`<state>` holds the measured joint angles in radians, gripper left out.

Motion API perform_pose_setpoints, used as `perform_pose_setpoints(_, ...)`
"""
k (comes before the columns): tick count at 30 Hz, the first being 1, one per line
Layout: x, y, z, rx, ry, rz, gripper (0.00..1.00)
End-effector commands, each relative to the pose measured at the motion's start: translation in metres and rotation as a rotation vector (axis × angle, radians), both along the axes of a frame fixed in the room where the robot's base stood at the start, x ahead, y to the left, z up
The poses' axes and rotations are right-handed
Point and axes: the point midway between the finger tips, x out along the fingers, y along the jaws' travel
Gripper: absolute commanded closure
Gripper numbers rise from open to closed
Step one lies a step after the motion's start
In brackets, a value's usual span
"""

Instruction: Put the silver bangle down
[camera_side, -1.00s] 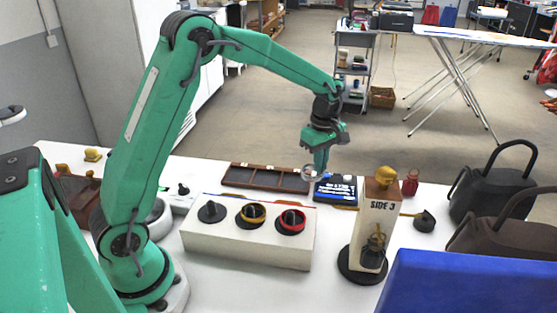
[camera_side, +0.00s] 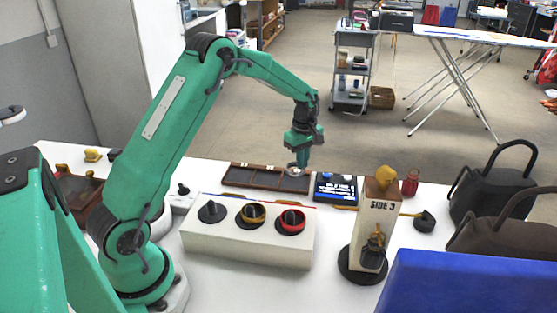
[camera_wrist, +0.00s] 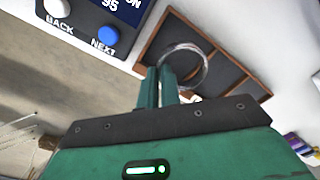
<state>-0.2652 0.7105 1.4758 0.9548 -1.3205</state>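My gripper (camera_side: 303,163) is over the right end of the brown compartment tray (camera_side: 262,177), pointing down. The silver bangle (camera_side: 292,171) is at its fingertips. In the wrist view the two fingers (camera_wrist: 160,72) are close together on the near edge of the bangle (camera_wrist: 205,70), a thin shiny ring. There the bangle overlaps the dark compartments of the tray (camera_wrist: 152,42). I cannot tell whether the bangle touches the tray floor.
A blue-black device (camera_side: 336,188) lies right of the tray. In front stands a white block (camera_side: 245,247) with several posts, some with rings. A white "SIDE 3" post (camera_side: 377,218) stands at right, near dark bags (camera_side: 490,190) and a blue box (camera_side: 460,285).

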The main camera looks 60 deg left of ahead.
Motion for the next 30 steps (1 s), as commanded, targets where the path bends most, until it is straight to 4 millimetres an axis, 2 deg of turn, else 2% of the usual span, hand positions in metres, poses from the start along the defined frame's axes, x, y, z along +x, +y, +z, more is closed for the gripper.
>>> perform_pose_setpoints(8, 0.001, 0.002, -0.004, 0.0, 0.001, -0.001, 1.0)
perform_pose_setpoints(20, 0.0, 0.002, -0.04, 0.0, 0.001, 0.0, 1.0)
perform_pose_setpoints(30, 0.0, 0.002, -0.042, 0.0, 0.0, 0.0, 1.0)
